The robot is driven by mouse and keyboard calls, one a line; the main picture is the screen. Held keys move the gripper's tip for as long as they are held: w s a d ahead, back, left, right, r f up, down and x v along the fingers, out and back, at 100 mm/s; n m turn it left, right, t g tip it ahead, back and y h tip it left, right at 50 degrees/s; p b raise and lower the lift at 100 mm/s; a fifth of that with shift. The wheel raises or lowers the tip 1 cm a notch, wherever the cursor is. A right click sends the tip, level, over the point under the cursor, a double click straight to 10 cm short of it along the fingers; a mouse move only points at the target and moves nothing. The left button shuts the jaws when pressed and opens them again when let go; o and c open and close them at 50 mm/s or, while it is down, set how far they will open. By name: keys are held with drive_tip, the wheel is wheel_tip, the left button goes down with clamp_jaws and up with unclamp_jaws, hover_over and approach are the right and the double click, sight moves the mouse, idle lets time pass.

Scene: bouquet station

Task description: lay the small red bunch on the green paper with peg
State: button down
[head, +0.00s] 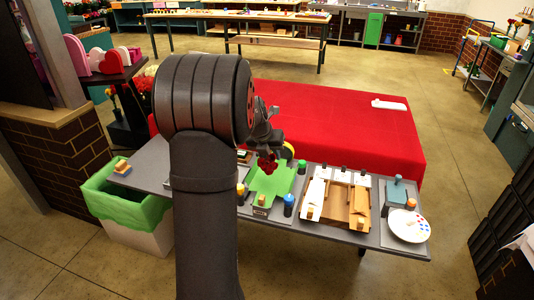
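The small red bunch (267,163) shows directly below my gripper (268,148), at the far edge of the green paper (270,184). The fingertips are small and partly covered, so I cannot tell whether they grip the bunch. I also cannot tell whether the bunch touches the paper or is above it. The green paper lies flat on the grey table, and its middle is bare. A small wooden block with a yellowish top (262,201) stands at the paper's near edge; I cannot tell if it is the peg.
A blue bottle (288,204) and a yellow-topped one (240,191) flank the paper. A wooden tray (337,206) with paper sheets stands right of it. A white plate (409,226) is at the right end. A green-lined bin (125,210) stands left. My arm hides the table's left middle.

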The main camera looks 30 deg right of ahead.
drive_tip(key=shift+f, duration=3.55)
drive_tip(key=shift+f, duration=0.3)
drive_tip(key=c, duration=0.8)
unclamp_jaws()
drive_tip(key=shift+r, duration=3.55)
drive_tip(key=shift+f, duration=0.15)
drive_tip(key=shift+f, duration=3.4)
